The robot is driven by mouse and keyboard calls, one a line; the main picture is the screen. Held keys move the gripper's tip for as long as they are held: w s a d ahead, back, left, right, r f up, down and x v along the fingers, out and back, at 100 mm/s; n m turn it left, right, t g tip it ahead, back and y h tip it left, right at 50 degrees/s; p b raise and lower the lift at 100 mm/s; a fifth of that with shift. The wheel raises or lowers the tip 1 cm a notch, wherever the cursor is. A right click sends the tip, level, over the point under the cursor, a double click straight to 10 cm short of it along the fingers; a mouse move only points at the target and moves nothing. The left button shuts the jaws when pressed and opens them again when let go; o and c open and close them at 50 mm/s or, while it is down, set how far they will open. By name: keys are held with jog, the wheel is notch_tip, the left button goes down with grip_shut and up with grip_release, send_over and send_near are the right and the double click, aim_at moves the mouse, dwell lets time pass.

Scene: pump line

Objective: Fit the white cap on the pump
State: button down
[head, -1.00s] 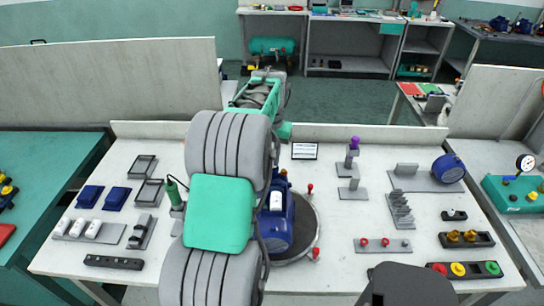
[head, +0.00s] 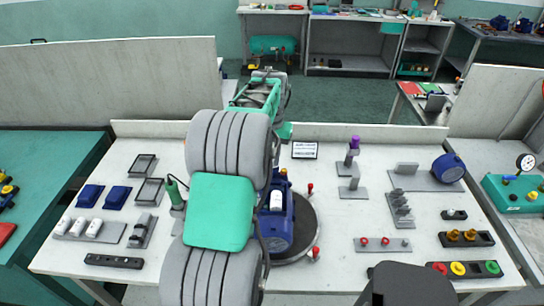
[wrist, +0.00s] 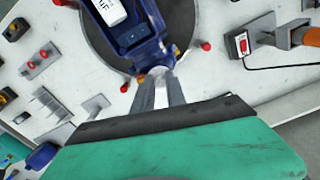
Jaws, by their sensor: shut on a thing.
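The blue pump (head: 277,226) stands on a dark round turntable, partly hidden behind my arm in the head view. A white cap (head: 276,200) lies against the pump's upper face. In the wrist view the cap (wrist: 108,10) shows printed lettering and is cut off by the top edge. Whether the fitting touches the pump's port is unclear. The head view hides my fingertips.
The turntable (head: 308,226) has red knobs (head: 316,253) at its rim. A rack of brass fittings (head: 466,238) and a rack of coloured buttons (head: 464,270) lie at right. Grey stands (head: 352,155) rise behind the turntable. The table's front middle is mostly clear.

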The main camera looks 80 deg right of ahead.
jog(key=shift+f, duration=0.35)
jog(key=c, duration=1.3)
grip_release()
jog(key=shift+r+p, duration=2.05)
jog(key=shift+r, duration=1.05)
jog(key=shift+f, duration=0.1)
notch_tip(320, 180, up, 8)
jog(key=shift+f+b, duration=0.1)
jog(key=shift+b, duration=0.7)
jog(key=shift+w, duration=0.1)
